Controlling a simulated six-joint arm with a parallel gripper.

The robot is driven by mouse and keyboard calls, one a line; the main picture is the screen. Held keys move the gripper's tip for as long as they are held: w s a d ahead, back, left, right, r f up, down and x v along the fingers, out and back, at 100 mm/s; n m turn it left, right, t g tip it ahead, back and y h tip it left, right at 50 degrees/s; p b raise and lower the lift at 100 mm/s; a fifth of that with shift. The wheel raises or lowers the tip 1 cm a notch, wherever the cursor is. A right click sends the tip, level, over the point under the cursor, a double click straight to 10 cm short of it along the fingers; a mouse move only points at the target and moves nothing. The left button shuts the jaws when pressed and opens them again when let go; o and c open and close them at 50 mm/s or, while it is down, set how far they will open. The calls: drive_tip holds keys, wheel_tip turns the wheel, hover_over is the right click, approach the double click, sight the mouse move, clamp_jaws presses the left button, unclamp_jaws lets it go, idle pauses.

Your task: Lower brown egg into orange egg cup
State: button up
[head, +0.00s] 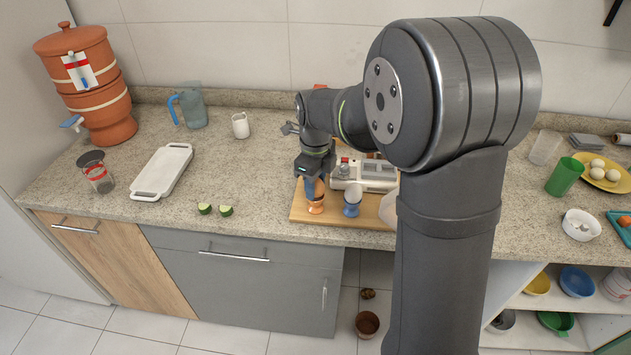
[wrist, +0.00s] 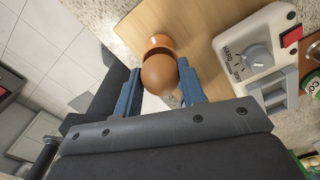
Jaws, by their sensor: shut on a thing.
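The brown egg (wrist: 159,76) is between the two blue fingers of my gripper (wrist: 160,88) in the wrist view. In the head view the egg (head: 319,187) shows at the fingertips of my gripper (head: 313,186). The orange egg cup (head: 316,206) stands upright on a wooden board, directly below the egg. In the wrist view the orange cup (wrist: 160,42) shows just past the egg, partly covered by it. I cannot tell whether the egg touches the cup.
A blue egg cup (head: 352,209) with a white egg stands just right on the wooden board (head: 301,212). A white appliance with a dial (wrist: 257,55) is close behind. Two cut green pieces (head: 215,209) lie left of the board. The counter front edge is near.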

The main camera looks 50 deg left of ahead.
drive_tip(key=shift+f, duration=0.5)
idle(0.3)
drive_tip(key=o, duration=1.1)
drive_tip(key=shift+c, duration=0.2)
wheel_tip(320, 180, up, 17)
drive_tip(key=shift+r, duration=0.2)
